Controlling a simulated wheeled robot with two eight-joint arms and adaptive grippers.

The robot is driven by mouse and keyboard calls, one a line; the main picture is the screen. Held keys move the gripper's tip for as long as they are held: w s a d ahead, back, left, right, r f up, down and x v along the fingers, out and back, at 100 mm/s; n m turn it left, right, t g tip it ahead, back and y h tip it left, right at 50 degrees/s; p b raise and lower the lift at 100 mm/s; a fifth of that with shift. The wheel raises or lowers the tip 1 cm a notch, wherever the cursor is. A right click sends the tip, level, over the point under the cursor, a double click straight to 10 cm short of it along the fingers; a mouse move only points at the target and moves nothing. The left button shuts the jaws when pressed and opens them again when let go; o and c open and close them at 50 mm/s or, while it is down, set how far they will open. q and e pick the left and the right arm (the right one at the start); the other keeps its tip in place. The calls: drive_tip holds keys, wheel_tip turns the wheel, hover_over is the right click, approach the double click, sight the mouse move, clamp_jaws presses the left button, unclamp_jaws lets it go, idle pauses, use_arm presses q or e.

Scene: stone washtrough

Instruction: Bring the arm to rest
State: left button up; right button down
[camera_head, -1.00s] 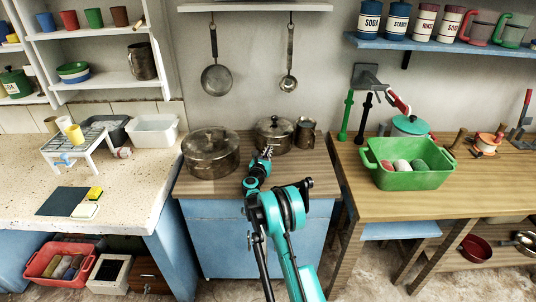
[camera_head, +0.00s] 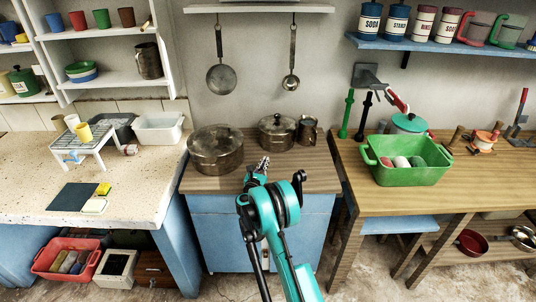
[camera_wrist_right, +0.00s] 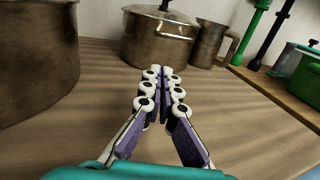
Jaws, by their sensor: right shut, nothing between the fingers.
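My right gripper (camera_head: 263,165) is over the wooden-topped blue cabinet in the middle, its teal arm coming up from the bottom of the head view. In the right wrist view the gripper's fingers (camera_wrist_right: 160,85) meet at the tips with nothing between them. They point across the wood top toward a lidded metal pot (camera_wrist_right: 158,38). A large lidded pot (camera_head: 215,150) stands to the gripper's left, apart from it. The smaller lidded pot (camera_head: 277,132) and a metal jug (camera_head: 308,130) stand behind it. My left gripper is not in view.
A green tub (camera_head: 408,175) with rolled cloths stands on the right table. On the left stone counter are a white rack (camera_head: 85,145), a white basin (camera_head: 158,128) and a dark mat (camera_head: 73,197). A ladle and a pan hang on the back wall. The front of the cabinet top is bare.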

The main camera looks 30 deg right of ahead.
drive_tip(key=shift+v, duration=0.8)
drive_tip(key=shift+s+a, duration=0.35)
drive_tip(key=shift+s, duration=0.05)
drive_tip(key=w+a+r+n+t+y, duration=0.1)
drive_tip(key=a+r+n+t+y, duration=0.2)
drive_tip(key=a+r+n, duration=0.45)
drive_tip(key=w+a+r+n+t+y, duration=0.1)
drive_tip(key=a+r+n+t+y, duration=0.3)
drive_tip(key=r, duration=0.6)
drive_tip(key=s+a+r+n+g+y, duration=0.1)
drive_tip(key=s+a+r+n+y, duration=0.25)
drive_tip(key=a+n, duration=0.35)
drive_tip(key=s+a+r+n+g+y, duration=0.1)
drive_tip(key=s+a+r+n+y, duration=0.25)
drive_tip(key=a+n, duration=0.4)
drive_tip(key=s+a+f+n+g+y, duration=0.1)
drive_tip(key=s+a+n+g, duration=0.15)
drive_tip(key=s+n, duration=0.5)
drive_tip(key=s+f+n+g, duration=0.3)
drive_tip(key=s+f+n, duration=0.3)
drive_tip(key=s, duration=0.7)
drive_tip(key=s+f+n+g+h, duration=0.1)
drive_tip(key=s+f+n+g, duration=0.3)
drive_tip(key=s, duration=0.9)
wheel_tip(320, 180, down, 3)
drive_tip(key=shift+s+d+n+h, duration=0.25)
drive_tip(key=shift+d+n+h, duration=0.1)
drive_tip(key=shift+n, duration=0.7)
